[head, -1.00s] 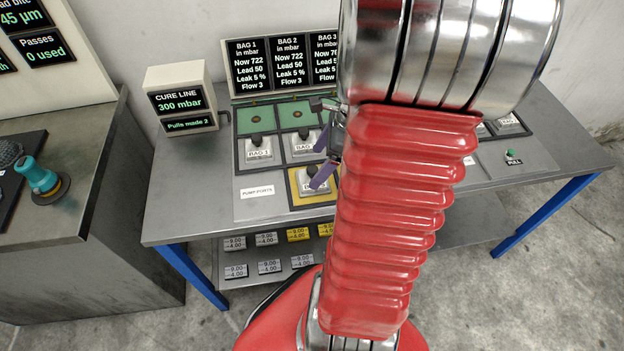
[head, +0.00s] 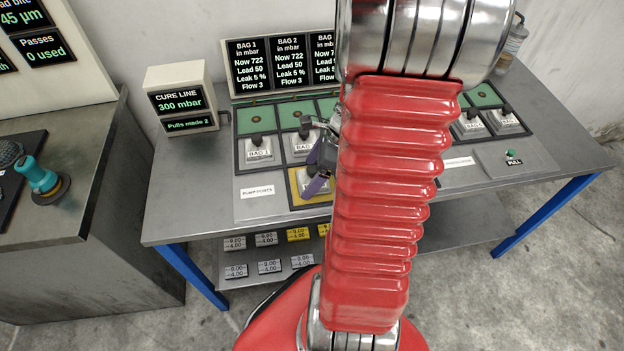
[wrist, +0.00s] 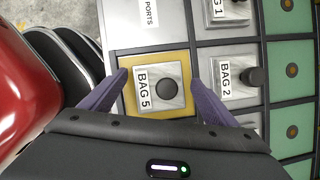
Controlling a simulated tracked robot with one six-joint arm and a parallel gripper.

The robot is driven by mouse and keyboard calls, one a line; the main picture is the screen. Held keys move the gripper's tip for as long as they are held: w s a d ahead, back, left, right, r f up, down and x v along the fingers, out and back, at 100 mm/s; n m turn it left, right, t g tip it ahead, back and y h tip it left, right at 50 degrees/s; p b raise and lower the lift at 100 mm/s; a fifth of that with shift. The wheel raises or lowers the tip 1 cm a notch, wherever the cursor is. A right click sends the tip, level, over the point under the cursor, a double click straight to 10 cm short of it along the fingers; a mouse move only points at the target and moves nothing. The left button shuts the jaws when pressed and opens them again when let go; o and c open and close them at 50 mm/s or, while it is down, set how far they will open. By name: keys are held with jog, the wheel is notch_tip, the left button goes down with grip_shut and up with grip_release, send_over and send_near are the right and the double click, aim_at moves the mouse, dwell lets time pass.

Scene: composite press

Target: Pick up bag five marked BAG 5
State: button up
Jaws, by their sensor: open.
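The bag marked BAG 5 (wrist: 148,104) is a grey square block with a white label and a black knob. It sits on a yellow tile (wrist: 133,112) in the wrist view. In the head view BAG 5 (head: 302,178) is partly covered by my gripper. My gripper (wrist: 158,82) is open, with one purple finger on either side of the bag and nothing held. Contact with the bag cannot be told.
BAG 2 (wrist: 224,80) and BAG 1 (wrist: 214,12) stand beside it on grey tiles. Green tiles (head: 256,119) lie behind them. More bags (head: 471,124) stand at right, near the PULL button (head: 511,155). My arm hides the bench's middle.

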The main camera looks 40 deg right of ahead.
jog(key=shift+c, duration=0.4)
jog(key=c, duration=1.3)
